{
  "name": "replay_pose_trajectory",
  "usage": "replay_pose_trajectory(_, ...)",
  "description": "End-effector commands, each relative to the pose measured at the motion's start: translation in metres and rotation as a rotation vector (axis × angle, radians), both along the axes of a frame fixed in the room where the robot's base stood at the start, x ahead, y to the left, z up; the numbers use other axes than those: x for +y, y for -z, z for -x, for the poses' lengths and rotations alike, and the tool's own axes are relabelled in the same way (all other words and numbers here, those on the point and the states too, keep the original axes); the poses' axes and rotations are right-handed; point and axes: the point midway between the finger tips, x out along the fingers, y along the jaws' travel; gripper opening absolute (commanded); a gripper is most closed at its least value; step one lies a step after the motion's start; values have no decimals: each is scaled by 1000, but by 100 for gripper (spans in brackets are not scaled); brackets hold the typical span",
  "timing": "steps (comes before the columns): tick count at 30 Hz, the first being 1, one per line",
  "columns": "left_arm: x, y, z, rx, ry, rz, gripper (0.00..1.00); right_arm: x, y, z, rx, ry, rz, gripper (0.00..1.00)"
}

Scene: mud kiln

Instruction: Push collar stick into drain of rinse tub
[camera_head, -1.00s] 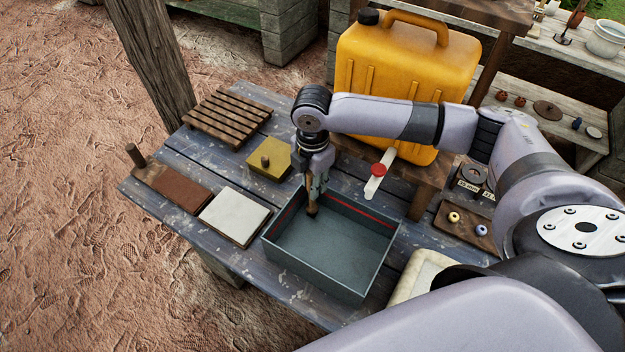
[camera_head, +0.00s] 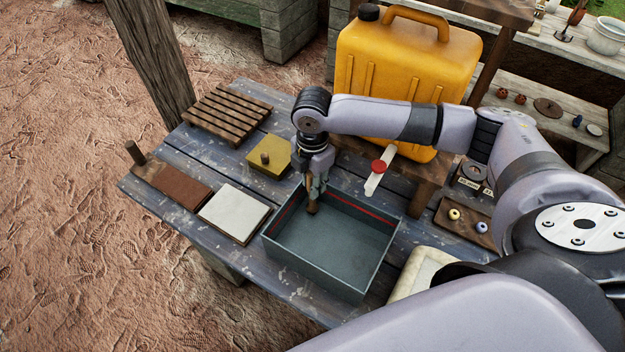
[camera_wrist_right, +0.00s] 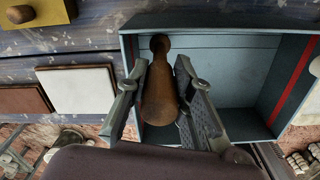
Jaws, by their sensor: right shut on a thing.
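The rinse tub (camera_head: 345,262) is a grey-blue open box with a red line inside its wall, standing on the table. My right gripper (camera_head: 315,188) points down over the tub's back left corner. It is shut on the brown wooden collar stick (camera_head: 312,207), whose lower end reaches into the tub. In the right wrist view the stick (camera_wrist_right: 160,95) lies between the two fingers of the gripper (camera_wrist_right: 160,85), with its knobbed end near the tub's corner (camera_wrist_right: 235,38). The drain is hidden, and I cannot tell whether the stick touches it. My left gripper is not in view.
A yellow jerrycan (camera_head: 400,80) stands behind on a wooden stand, with a red-knobbed white spout (camera_head: 379,168) near the tub. A white tile (camera_head: 234,214), brown slab (camera_head: 180,187), yellow block (camera_head: 268,157) and slatted rack (camera_head: 228,114) lie left. A beaded tray (camera_head: 466,222) is right.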

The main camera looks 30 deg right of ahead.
Motion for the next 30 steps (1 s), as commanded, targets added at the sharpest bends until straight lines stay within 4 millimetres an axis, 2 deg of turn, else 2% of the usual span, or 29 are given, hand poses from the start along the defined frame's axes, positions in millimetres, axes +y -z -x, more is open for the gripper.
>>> replay_pose_trajectory(29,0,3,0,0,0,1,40,0,12,0,-1,0,0,0)
replay_pose_trajectory(30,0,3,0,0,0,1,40,0,11,0,-1,0,0,25)
